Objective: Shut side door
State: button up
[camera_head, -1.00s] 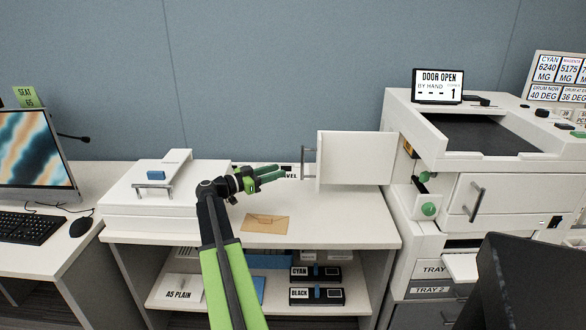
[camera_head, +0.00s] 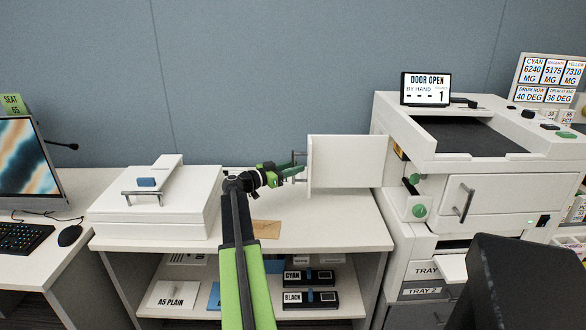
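The side door (camera_head: 348,161) is a white panel on the left side of the white printer (camera_head: 460,195). It stands swung out to the left, above the white counter. A grey bar handle (camera_head: 300,182) is on the door's left edge. My gripper (camera_head: 294,168), with green fingers, is right at this handle, its fingertips overlapping it in the picture. The fingers look apart; whether they touch the handle I cannot tell. The small screen (camera_head: 426,88) on the printer reads "DOOR OPEN". Green knobs (camera_head: 418,210) show in the printer's open side.
A brown envelope (camera_head: 266,228) lies on the counter (camera_head: 340,225) below my gripper. A white lidded box (camera_head: 155,205) stands to the left. Cyan and black cartridges (camera_head: 308,297) lie on the shelf below. A dark block (camera_head: 520,285) fills the lower right.

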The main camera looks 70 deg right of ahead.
jog(key=shift+c, duration=0.4)
grip_shut()
jog(key=shift+w, duration=0.1)
dwell(0.8)
